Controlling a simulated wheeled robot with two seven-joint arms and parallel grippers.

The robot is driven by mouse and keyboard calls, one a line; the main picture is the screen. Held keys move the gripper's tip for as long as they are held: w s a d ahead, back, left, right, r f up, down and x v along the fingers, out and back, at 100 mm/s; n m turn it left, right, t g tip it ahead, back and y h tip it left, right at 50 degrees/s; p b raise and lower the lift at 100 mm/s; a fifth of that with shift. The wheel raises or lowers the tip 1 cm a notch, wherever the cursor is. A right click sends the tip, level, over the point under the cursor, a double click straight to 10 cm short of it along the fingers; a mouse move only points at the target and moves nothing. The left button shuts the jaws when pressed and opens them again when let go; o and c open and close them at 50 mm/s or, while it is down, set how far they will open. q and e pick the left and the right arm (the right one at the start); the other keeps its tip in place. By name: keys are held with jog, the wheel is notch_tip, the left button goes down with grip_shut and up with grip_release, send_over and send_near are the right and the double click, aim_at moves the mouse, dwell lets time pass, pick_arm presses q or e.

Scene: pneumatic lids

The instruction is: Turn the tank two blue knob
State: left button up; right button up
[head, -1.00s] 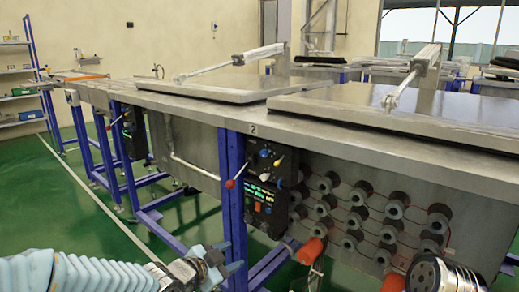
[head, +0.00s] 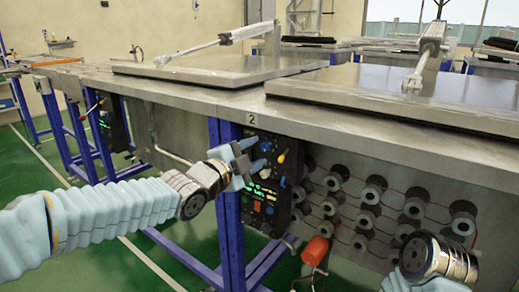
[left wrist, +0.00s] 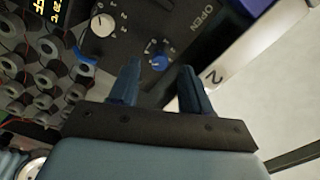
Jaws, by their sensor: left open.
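The blue knob (left wrist: 159,62) sits on the dark control panel and shows in the left wrist view between my fingertips, a little beyond them. My left gripper (head: 258,157) is open at the upper part of the panel (head: 262,207) under the number 2 label in the head view. It also shows in the left wrist view (left wrist: 160,75), with its two dark blue fingers apart and nothing between them in their grip. In the head view the knob is hard to tell from my light blue fingers. Only a link of my right arm shows; its gripper is out of view.
A white knob (left wrist: 103,25) with a scale sits near the blue one. A yellow-tipped switch (head: 281,158) is right of my fingers. A blue post (head: 228,210) stands left of the panel. The metal tank edge (head: 190,97) overhangs above. Orange plug (head: 315,250) hangs below.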

aim_at(265, 147)
pick_arm(q)
jog(key=shift+x, duration=1.4)
jog(key=shift+s, duration=0.1)
grip_shut()
jog(key=shift+f+n, duration=0.1)
jog(key=shift+n, duration=0.2)
